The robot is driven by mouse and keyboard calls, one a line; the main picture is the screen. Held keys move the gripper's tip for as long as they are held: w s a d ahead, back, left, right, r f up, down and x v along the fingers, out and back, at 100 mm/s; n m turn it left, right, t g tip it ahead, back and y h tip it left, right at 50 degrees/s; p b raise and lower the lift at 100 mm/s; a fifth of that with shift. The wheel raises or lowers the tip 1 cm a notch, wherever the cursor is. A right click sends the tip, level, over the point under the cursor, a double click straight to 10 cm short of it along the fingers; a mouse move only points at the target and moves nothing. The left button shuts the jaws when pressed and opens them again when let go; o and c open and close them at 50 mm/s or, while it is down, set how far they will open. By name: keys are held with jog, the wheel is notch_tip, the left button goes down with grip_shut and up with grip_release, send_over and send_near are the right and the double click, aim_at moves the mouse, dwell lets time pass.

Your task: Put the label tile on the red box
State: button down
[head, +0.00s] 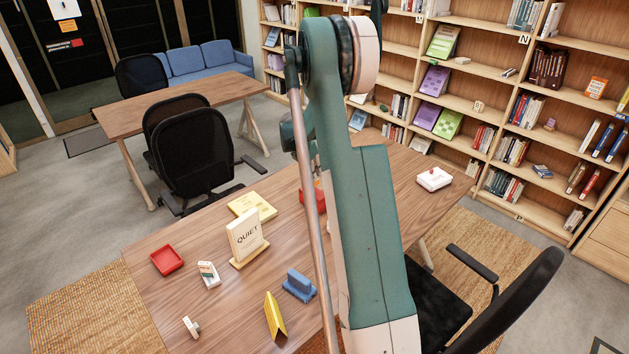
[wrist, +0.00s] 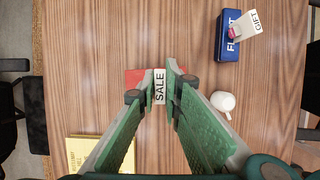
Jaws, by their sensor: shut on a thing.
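The label tile (wrist: 160,88) is white with the word SALE, seen in the wrist view. My gripper (wrist: 159,79) is shut on it, with the tile between the two green fingers. The red box (wrist: 134,78) shows beneath and beside the tile, mostly to its left, and is partly covered by the fingers and tile. I cannot tell whether the tile touches the box. In the head view the red box (head: 319,200) is partly hidden behind my arm, and the tile and fingertips are hidden.
A blue box (wrist: 229,45) with a GIFT tag and a white mug (wrist: 223,101) stand to the right in the wrist view. A yellow book (wrist: 88,152) lies lower left. In the head view, a QUIET sign (head: 246,238) and a red tray (head: 167,261) stand on the table.

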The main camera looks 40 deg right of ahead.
aim_at(317, 184)
jog(key=shift+f, duration=0.15)
jog(key=shift+f, duration=1.75)
jog(key=shift+f, duration=0.15)
jog(key=c, duration=2.5)
grip_release()
jog(key=v, duration=1.2)
jog(key=shift+r, duration=0.25)
